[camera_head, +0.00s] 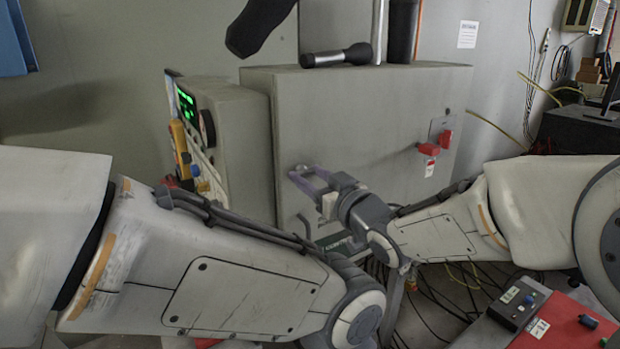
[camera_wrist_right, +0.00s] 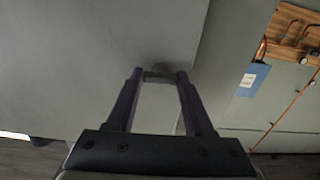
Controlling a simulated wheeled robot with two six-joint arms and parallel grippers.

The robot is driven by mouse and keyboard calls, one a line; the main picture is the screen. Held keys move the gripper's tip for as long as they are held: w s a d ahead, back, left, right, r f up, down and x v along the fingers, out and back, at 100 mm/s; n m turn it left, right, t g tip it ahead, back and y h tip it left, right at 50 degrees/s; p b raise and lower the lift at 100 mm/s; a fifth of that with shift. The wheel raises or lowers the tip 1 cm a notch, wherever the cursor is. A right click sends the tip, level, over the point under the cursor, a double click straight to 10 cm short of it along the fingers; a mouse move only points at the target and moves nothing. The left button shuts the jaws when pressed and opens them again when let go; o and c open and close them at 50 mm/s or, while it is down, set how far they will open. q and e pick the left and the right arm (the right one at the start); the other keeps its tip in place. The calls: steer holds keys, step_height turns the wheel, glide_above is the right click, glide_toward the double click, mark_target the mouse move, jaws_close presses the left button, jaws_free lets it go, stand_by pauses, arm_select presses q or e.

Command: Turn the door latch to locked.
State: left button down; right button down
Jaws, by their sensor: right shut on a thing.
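The door latch (camera_wrist_right: 160,73) is a small dark handle on a flat grey face in the right wrist view. My right gripper (camera_wrist_right: 161,77) is shut on it, with one dark purple finger at each side. In the head view, the right gripper (camera_head: 302,176) reaches the lower left of the grey cabinet's front (camera_head: 365,130), and its fingers mostly hide the latch. I cannot tell the latch's exact angle or any lock marking. My left arm crosses the lower left of the head view, but its gripper is out of sight.
A control box with a green display (camera_head: 186,105) stands left of the cabinet. Red switches (camera_head: 430,149) are on the cabinet's right front. A flashlight (camera_head: 335,56) lies on top. Cables (camera_head: 435,305) cover the floor, near a red panel (camera_head: 565,325) at lower right.

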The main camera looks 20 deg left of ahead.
steer(key=shift+f+n+b, duration=0.15)
steer(key=shift+n+b, duration=0.35)
steer(key=shift+b, duration=0.2)
steer(key=n+b, duration=0.6)
steer(key=b, duration=0.2)
steer(key=shift+f+n, duration=0.1)
steer(key=shift+n, duration=0.3)
steer(key=n+b, duration=0.3)
steer(key=n, duration=0.1)
steer(key=shift+n+b, duration=0.3)
steer(key=n+b, duration=0.2)
steer(key=n, duration=0.1)
steer(key=shift+r+n+b, duration=0.2)
steer(key=shift+n+b, duration=0.15)
steer(key=shift+n, duration=0.65)
steer(key=shift+c, duration=1.4)
jaws_free()
